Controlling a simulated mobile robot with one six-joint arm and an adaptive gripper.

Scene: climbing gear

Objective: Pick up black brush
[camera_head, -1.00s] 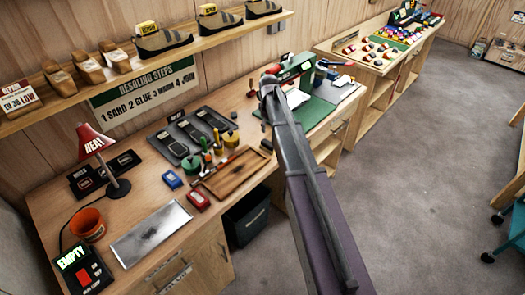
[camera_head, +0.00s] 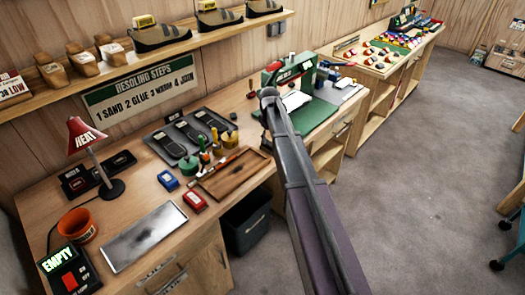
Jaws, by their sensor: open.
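I cannot pick out a black brush with certainty. Several small pots with upright handles, glue pots by their look (camera_head: 190,167), stand in the middle of the workbench (camera_head: 130,192). A thin red-handled tool (camera_head: 231,160) lies at the back edge of a brown wooden tray (camera_head: 236,178). A grey metal plate (camera_head: 160,228) with a dark smudge lies at the front left. My arm reaches in from the lower right, over the bench's right part. My gripper does not show; the far end of the arm is hidden behind its own link.
A red lamp (camera_head: 84,134), an orange pot (camera_head: 78,224) and a box with a lit EMPTY sign (camera_head: 66,275) stand at the left. A green machine (camera_head: 291,74) stands farther right. A dark bin (camera_head: 247,222) is under the bench.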

